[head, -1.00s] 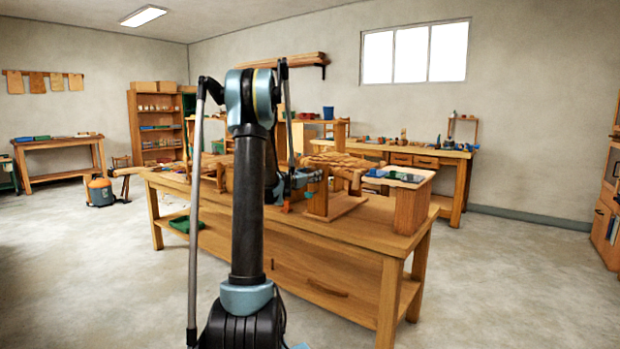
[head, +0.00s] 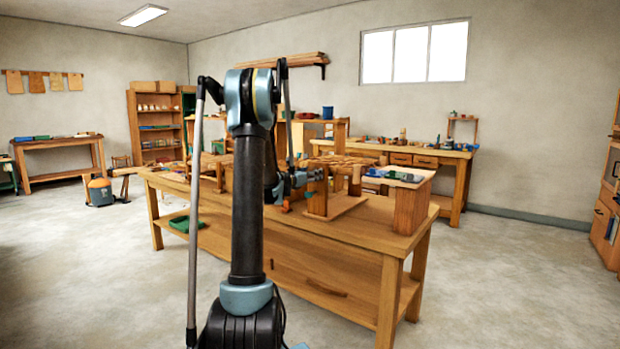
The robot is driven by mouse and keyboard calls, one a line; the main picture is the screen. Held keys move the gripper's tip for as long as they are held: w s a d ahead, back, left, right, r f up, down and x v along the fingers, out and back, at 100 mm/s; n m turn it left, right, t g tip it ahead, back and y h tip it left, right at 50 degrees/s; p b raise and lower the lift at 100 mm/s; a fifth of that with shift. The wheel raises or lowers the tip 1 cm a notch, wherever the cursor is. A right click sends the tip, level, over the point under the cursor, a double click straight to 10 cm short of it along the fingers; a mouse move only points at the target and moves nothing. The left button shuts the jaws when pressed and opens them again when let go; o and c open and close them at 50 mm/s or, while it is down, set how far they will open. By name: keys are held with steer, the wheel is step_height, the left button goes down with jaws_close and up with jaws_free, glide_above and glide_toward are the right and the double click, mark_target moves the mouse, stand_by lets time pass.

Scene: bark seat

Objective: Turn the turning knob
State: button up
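The workbench (head: 330,245) stands in front of me, and a wooden stand (head: 318,198) is on its top. Woven bark strips (head: 345,160) lie across the top of the stand. My gripper (head: 312,176) is low over the bench at the stand's left upright, seen small and from behind. I cannot tell whether it touches the wood or whether its fingers are open. I cannot make out the turning knob; it is too small or hidden behind my arm and gripper.
A wooden block (head: 410,208) with a board and small blue and green items on top stands at the bench's right end. A green tray (head: 186,223) lies on the lower shelf. A cluttered back bench (head: 440,160) stands by the wall. The floor at right is clear.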

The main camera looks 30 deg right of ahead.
stand_by(0.3)
steer(key=v, duration=1.2)
steer(key=shift+f, duration=0.1)
stand_by(0.5)
